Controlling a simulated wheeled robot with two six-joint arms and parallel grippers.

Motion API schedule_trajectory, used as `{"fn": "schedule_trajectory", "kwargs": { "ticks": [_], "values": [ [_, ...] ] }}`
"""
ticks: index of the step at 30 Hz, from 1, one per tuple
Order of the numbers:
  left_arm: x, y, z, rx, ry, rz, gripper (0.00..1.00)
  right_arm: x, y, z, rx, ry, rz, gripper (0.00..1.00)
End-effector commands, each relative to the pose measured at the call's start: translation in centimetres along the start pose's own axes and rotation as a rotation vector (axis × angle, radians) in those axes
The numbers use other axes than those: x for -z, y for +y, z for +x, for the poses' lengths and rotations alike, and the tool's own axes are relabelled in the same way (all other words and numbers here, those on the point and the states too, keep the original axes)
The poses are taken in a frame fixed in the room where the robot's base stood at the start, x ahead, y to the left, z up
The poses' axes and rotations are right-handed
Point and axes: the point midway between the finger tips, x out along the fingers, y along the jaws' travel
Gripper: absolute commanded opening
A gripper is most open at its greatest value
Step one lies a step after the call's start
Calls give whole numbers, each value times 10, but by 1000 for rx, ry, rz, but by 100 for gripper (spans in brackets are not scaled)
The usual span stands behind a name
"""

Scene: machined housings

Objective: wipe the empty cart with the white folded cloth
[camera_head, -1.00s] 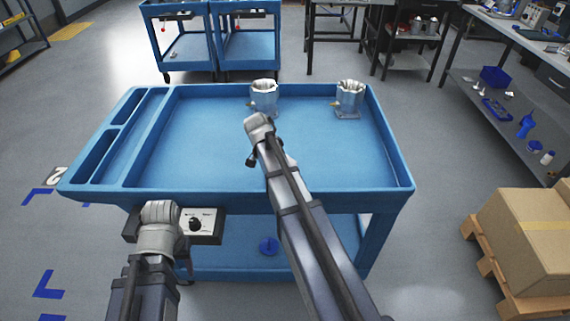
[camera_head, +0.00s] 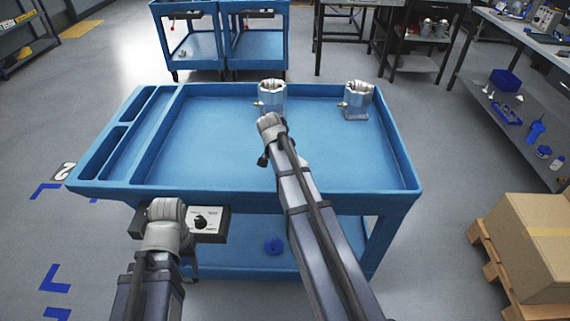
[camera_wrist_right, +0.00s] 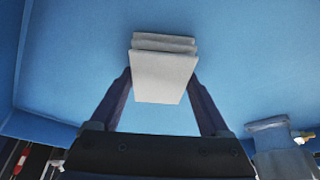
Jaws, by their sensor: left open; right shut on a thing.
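A blue cart (camera_head: 290,186) stands in front of me. Two metal housings stand at the back of its top tray, a left one (camera_head: 272,98) and a right one (camera_head: 357,100); the rest of the tray is bare. My right gripper (camera_wrist_right: 162,88) is shut on the white folded cloth (camera_wrist_right: 163,75), over the blue tray surface. I cannot tell if the cloth touches it. In the head view my right wrist hides the cloth, in front of the left housing. My left gripper (camera_head: 165,212) is open and empty at the cart's front edge, its fingertips hardly visible.
A control box with a knob (camera_head: 201,221) hangs under the cart's front edge. Two more blue carts (camera_head: 222,45) stand behind. Cardboard boxes on a pallet (camera_head: 545,240) are at the right. Floor at the left is free.

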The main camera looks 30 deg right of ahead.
Motion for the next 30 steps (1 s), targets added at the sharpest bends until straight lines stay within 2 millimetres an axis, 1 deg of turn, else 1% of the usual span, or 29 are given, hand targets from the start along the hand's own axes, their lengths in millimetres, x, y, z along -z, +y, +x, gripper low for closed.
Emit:
{"fn": "schedule_trajectory", "kwargs": {
  "ticks": [2,11,23,30],
  "values": [
    [0,0,0,0,0,0,53,3,4,1,0,0,0,36],
    [0,0,0,0,0,0,53,7,7,3,0,0,0,36],
    [0,0,3,0,0,0,53,25,27,13,0,0,1,36],
    [0,0,3,0,0,0,53,27,30,14,-2,0,0,36]
  ]
}}
